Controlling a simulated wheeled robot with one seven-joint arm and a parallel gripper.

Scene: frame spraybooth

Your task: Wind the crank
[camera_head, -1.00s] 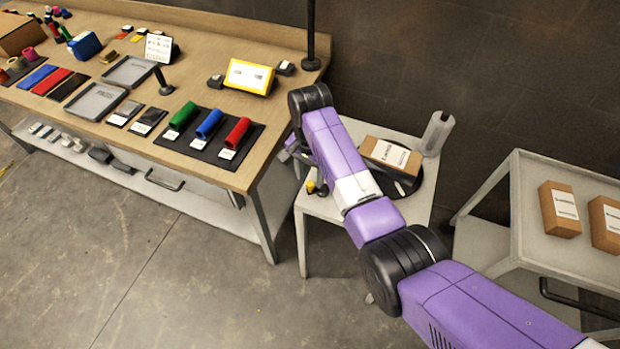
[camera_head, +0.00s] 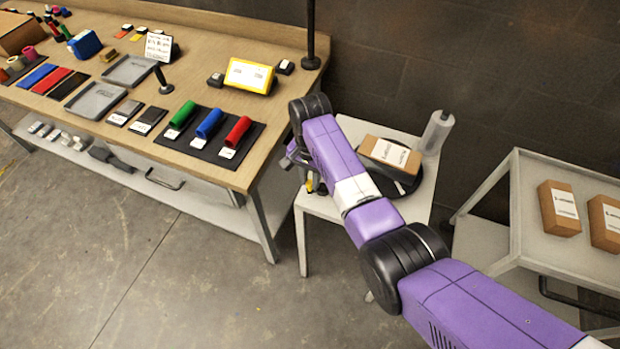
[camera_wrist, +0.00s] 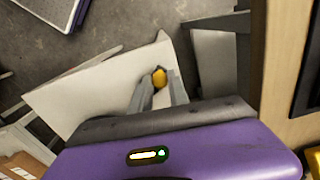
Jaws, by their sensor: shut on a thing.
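The crank's yellow knob (camera_wrist: 159,77) shows in the wrist view between the two grey fingers of my gripper (camera_wrist: 161,82). My gripper is shut on this knob. In the head view the knob (camera_head: 310,184) is a small yellow patch at the left edge of a small white table (camera_head: 409,211), partly covered by my gripper. The crank's arm and its joint are hidden behind my gripper and wrist. On the same table a cardboard box (camera_head: 375,147) with a white label sits on a round black base (camera_head: 412,183), partly hidden by my arm.
A grey cylinder (camera_head: 437,131) stands at the table's back right corner. The wooden workbench (camera_head: 285,110) lies close on the left, with coloured rolls, trays and a yellow-framed panel (camera_head: 249,76). A grey cart (camera_head: 560,247) with cardboard boxes stands on the right. Bare floor is in front.

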